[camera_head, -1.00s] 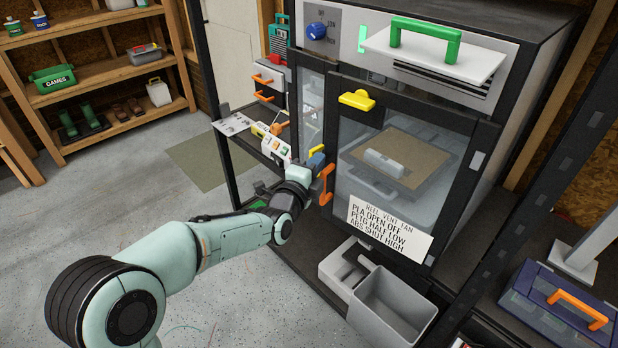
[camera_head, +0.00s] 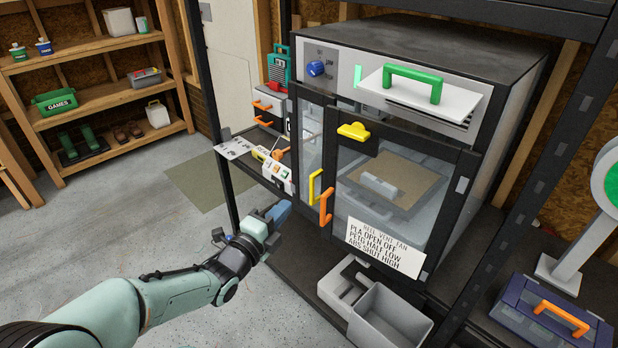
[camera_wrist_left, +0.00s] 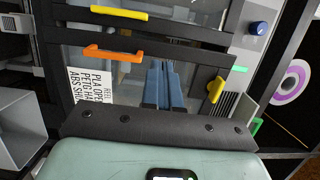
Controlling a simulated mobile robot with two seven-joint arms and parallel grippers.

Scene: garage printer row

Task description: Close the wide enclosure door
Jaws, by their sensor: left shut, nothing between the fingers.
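The wide enclosure door (camera_head: 392,195) has a dark frame, a clear pane and an orange handle (camera_head: 326,207) at its left edge. It looks flush or nearly flush with the enclosure front; I cannot make out a gap. A yellow latch (camera_head: 354,131) sits at its top left. My left gripper (camera_head: 280,211) is shut and empty, left of the orange handle and apart from it. In the left wrist view its blue fingers (camera_wrist_left: 164,86) lie together in front of the pane, between the orange handle (camera_wrist_left: 113,55) and the yellow latch (camera_wrist_left: 215,90). My right gripper is not in view.
A narrow door with a yellow handle (camera_head: 314,186) adjoins on the left. A printed sign (camera_head: 385,248) hangs low on the wide door. A grey bin (camera_head: 390,322) stands below. A blue case (camera_head: 553,312) lies at the lower right. The floor at left is open.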

